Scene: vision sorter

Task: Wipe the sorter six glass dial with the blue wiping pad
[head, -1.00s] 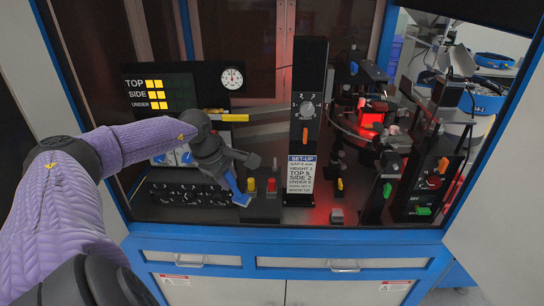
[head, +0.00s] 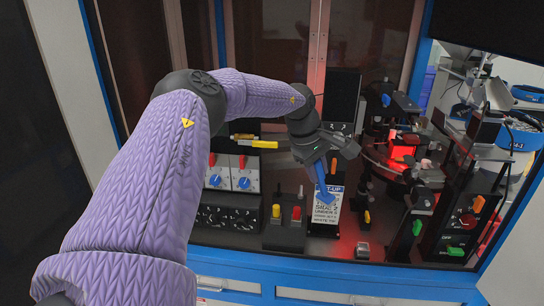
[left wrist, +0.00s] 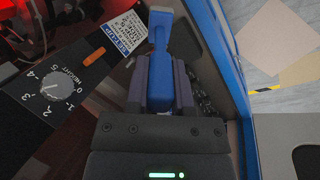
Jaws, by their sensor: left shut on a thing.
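My left gripper (head: 318,156) is shut on the blue wiping pad (head: 325,190), which hangs below the fingers in the head view. In the left wrist view the pad's blue handle (left wrist: 160,82) lies between both fingers, and its wider end points away from me. The pad is in front of the set-up label on the post, left of the glass dial. The round glass dial (head: 382,160) lies at the right of the sorter, partly hidden by dark fixtures and lit red. The pad and dial appear apart. My right gripper is out of view.
A dark post with a HEIGHT knob (left wrist: 53,82) stands close to the gripper. A red-lit block (head: 402,152), dark camera stands and a control box (head: 466,222) crowd the dial. Yellow and red buttons (head: 296,213) stand at the left. A blue frame edges the cabinet.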

